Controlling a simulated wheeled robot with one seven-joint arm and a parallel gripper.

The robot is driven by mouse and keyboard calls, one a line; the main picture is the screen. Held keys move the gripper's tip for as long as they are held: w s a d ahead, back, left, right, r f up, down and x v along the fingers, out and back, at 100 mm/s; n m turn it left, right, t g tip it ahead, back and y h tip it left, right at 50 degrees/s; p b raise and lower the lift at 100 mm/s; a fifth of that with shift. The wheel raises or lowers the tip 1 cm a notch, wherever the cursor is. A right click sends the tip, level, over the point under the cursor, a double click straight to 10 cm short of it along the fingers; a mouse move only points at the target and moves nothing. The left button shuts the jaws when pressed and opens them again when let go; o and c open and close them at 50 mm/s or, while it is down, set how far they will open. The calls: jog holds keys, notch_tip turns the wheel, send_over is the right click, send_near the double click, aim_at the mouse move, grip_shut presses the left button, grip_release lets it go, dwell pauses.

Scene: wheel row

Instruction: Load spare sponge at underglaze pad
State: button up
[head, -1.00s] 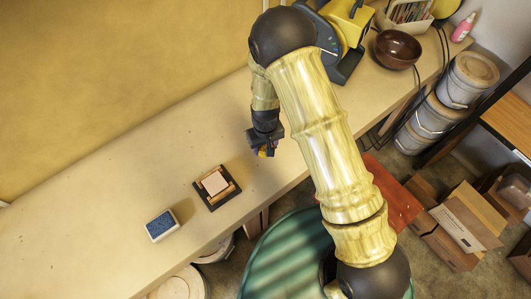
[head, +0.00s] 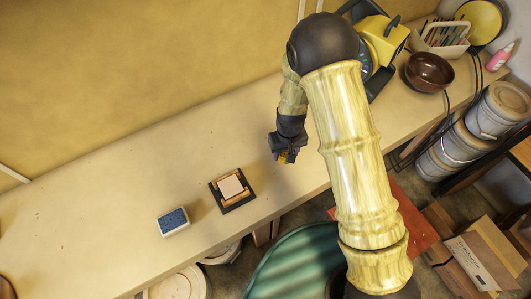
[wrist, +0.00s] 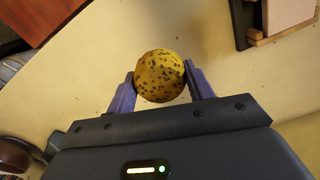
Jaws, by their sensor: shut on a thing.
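My gripper (head: 286,158) is shut on a round yellow sponge with dark speckles. In the wrist view the sponge (wrist: 160,76) sits between the two purple fingers of my gripper (wrist: 160,84). In the head view the arm's end mostly hides the sponge. The gripper is over the bench, to the right of a dark tray (head: 246,199) that bears a pale pinkish block on a wooden frame. A blue-topped pad in a white case (head: 173,221) lies left of that tray. I cannot tell for certain which of the two is the underglaze pad.
The long cream bench (head: 110,215) is clear around the tray and pad. A brown bowl (head: 429,72), a yellow machine (head: 383,38) and a tool caddy (head: 440,38) stand at its far right end. Lidded buckets and cardboard boxes (head: 480,255) are on the floor.

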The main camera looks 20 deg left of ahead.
jog(key=w+d+f+m, duration=0.1)
jog(key=w+d+m, duration=0.2)
jog(key=d, duration=0.9)
jog(key=w+d+f+m, duration=0.1)
jog(key=w+d+m, duration=0.2)
jog(key=d, duration=1)
jog(key=shift+w+d+f+m, duration=0.3)
jog(key=shift+w+f+m, duration=0.1)
jog(key=shift+w, duration=0.25)
jog(key=shift+r, duration=0.1)
jog(key=shift+a, duration=0.65)
